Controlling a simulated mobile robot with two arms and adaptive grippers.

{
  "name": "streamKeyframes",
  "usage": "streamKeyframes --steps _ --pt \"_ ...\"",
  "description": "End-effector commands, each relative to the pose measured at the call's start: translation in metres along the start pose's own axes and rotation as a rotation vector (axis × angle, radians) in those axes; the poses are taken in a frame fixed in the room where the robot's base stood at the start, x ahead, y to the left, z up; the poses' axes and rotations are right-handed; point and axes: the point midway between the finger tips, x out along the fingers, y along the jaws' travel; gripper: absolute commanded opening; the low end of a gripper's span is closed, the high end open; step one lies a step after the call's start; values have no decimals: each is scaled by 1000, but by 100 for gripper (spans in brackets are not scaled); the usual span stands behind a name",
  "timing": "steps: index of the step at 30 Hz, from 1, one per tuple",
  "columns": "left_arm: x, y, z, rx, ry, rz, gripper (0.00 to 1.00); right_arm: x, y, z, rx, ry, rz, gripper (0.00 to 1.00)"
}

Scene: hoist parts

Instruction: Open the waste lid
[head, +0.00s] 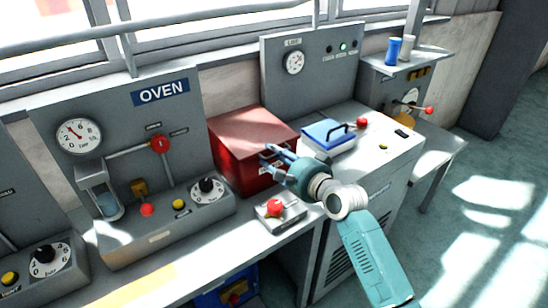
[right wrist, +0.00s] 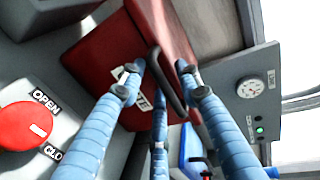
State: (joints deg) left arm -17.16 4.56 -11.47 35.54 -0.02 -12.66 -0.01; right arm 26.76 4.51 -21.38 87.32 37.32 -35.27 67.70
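The red waste box (head: 252,133) stands on the counter and its top looks closed. Its red side in the right wrist view (right wrist: 100,55) carries a dark curved handle (right wrist: 170,82) and a white label, partly hidden by a finger, with "TE" showing. My right gripper (head: 270,157) is at the front of the box, fingers pointing at it. In the right wrist view the blue fingers (right wrist: 160,76) are spread, with the handle between their tips; I cannot tell whether they touch it. My left gripper is not in view.
A red open/close knob (right wrist: 28,126) sits on a small box (head: 281,219) in front. The oven panel (head: 170,125) is on the left. A blue lid with a black handle (head: 328,134) lies on the grey cabinet to the right. Blue and white cups stand on the shelf behind.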

Motion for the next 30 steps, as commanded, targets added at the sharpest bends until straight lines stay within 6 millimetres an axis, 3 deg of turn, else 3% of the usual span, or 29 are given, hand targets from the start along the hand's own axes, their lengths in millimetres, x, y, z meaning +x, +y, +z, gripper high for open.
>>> streamKeyframes --steps 5,10,20,26,30 --pt "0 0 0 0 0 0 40 0 0 0 0 0 0 34" --pt "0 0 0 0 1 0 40 0 1 0 0 0 2 0" --pt "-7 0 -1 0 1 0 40 -1 -2 0 1 -1 16 0" --pt "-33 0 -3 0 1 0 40 -3 -21 -2 2 -1 66 0" --pt "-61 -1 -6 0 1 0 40 -4 -44 -4 2 -1 127 0"
